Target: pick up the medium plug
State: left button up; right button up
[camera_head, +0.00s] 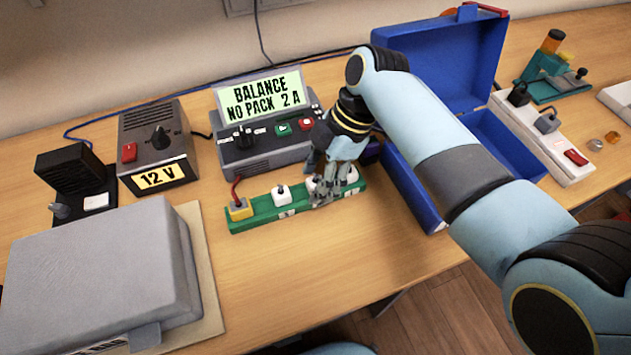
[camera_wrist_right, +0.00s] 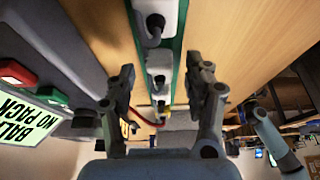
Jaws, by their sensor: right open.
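A green strip (camera_head: 255,218) lies on the bench with several white plugs along it. One white plug (camera_head: 282,196) stands left of my right gripper, and another (camera_head: 351,174) shows at the strip's right end. I cannot tell which is the medium plug. My right gripper (camera_head: 325,198) is over the strip's right half and partly hides a plug there. In the right wrist view my right gripper (camera_wrist_right: 163,95) is open, its fingers on either side of the strip, with a white plug (camera_wrist_right: 158,63) between and beyond them. Nothing is clearly held. My left gripper is not in view.
A grey balance unit (camera_head: 255,140) stands behind the strip, reading "BALANCE NO PACK 2 A". A 12 V supply (camera_head: 155,140) is to its left. An open blue case (camera_head: 430,50) and a white power strip (camera_head: 550,140) are right.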

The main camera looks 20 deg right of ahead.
aim_at(312, 184)
jog(key=shift+c, duration=1.3)
jog(key=c, duration=0.8)
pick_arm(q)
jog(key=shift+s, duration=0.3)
pick_arm(e)
jog(key=shift+o, duration=0.2)
jog(key=shift+r, duration=0.45)
jog(key=v, duration=0.3)
jog(key=shift+s+r+b, duration=0.25)
jog(key=shift+r+b, duration=0.1)
jog(key=shift+r, duration=0.1)
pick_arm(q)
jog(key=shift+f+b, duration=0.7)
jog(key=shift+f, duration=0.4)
pick_arm(e)
jog(key=s+d+r, duration=0.4)
jog(key=d+r, duration=0.2)
jog(key=d, duration=0.3)
jog(key=shift+s+d+r, duration=0.25)
jog(key=shift+s, duration=0.05)
